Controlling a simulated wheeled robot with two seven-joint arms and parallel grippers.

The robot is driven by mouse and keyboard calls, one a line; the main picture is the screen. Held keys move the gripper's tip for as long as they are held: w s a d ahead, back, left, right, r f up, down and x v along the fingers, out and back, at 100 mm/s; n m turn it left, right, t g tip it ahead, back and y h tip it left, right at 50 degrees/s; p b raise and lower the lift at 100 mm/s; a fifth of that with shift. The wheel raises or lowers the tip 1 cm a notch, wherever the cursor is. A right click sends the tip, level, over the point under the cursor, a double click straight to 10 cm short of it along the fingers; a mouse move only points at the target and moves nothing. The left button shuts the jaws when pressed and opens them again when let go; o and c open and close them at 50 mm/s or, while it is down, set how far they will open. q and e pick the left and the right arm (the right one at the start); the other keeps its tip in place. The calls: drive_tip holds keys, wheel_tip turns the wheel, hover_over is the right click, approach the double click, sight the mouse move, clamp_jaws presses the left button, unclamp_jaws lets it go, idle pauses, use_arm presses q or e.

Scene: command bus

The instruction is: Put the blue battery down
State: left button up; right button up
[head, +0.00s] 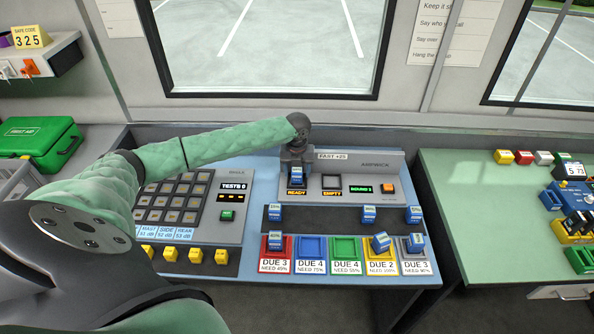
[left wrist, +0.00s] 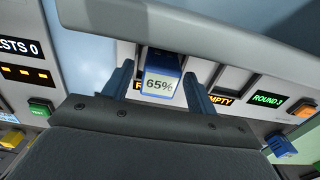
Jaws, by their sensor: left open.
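A blue battery with a white 65% label (left wrist: 158,86) stands in the charger's READY slot (head: 296,193). My left gripper (head: 297,166) is right above it. In the left wrist view, its two open fingers stand on either side of the battery; I cannot tell whether they touch it. Other blue batteries (head: 275,213) (head: 369,214) (head: 413,214) stand on the dark rack in front of the charger. More blue batteries stand in the red DUE 3 tray (head: 289,255), the yellow DUE 2 tray (head: 369,252) and the grey DUE 3 tray (head: 407,258). My right gripper is out of view.
The blue DUE 4 tray (head: 312,249) and green DUE 4 tray (head: 345,249) look empty. A keypad panel (head: 180,205) stands at left, a green table (head: 480,215) at right.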

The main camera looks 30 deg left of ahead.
sight(297, 170)
use_arm(q)
drive_tip(key=shift+r, duration=0.25)
wheel_tip(297, 170, up, 12)
drive_tip(key=b, duration=0.3)
drive_tip(key=shift+b, duration=0.4)
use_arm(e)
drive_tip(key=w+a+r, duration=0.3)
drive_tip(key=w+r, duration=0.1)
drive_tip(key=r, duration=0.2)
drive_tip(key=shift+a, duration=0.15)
use_arm(q)
drive_tip(key=shift+f, duration=0.15)
